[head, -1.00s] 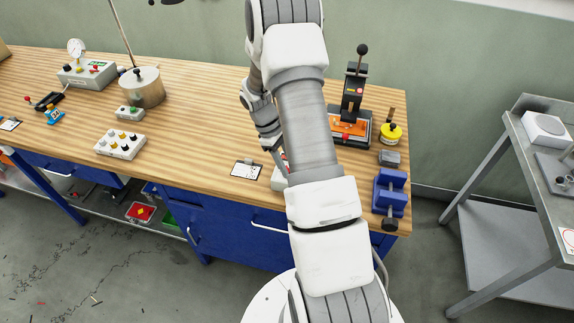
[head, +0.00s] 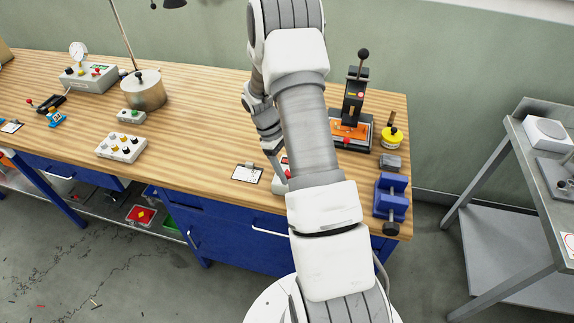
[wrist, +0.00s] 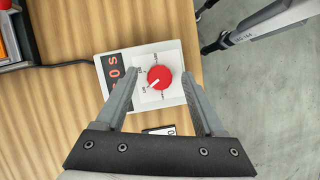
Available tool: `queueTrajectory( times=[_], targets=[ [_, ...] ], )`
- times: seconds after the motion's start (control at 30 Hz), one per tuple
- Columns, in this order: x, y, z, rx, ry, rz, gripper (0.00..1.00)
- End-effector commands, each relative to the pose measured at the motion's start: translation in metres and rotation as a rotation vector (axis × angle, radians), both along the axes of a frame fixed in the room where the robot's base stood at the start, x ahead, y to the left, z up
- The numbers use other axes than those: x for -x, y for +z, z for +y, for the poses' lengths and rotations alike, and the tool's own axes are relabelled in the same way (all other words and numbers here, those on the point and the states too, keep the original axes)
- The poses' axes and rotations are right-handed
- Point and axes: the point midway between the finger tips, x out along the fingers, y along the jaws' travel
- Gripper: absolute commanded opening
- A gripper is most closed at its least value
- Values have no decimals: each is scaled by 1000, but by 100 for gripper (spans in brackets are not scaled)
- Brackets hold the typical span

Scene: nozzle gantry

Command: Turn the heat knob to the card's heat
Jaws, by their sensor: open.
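The heat knob (wrist: 161,77) is a red round dial on a white control box (wrist: 174,56) in the wrist view. Its white pointer mark points to the lower left, and the small labels around it are too small to read. My gripper (wrist: 161,75) is open, with one finger on each side of the knob. I cannot tell whether the fingers touch it. In the head view the box (head: 280,181) is mostly hidden behind my arm. A card on a clipboard (head: 248,172) lies left of the box, its writing unreadable.
A dark display (wrist: 114,80) with red digits is on the box beside the knob. A black press (head: 353,105) and a blue vise (head: 390,195) stand to the right. A white box with several knobs (head: 121,147) stands to the left. The bench between is clear.

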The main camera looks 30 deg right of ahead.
Motion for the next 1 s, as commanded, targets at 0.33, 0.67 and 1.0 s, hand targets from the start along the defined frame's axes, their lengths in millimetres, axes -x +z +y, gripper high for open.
queueTrajectory(
  times=[0.33,0.67,1.0],
  targets=[
    [-17,42,8,2,1,-7,70],
    [-45,117,22,0,1,-6,70],
    [-59,158,30,0,1,-1,70]
  ],
)
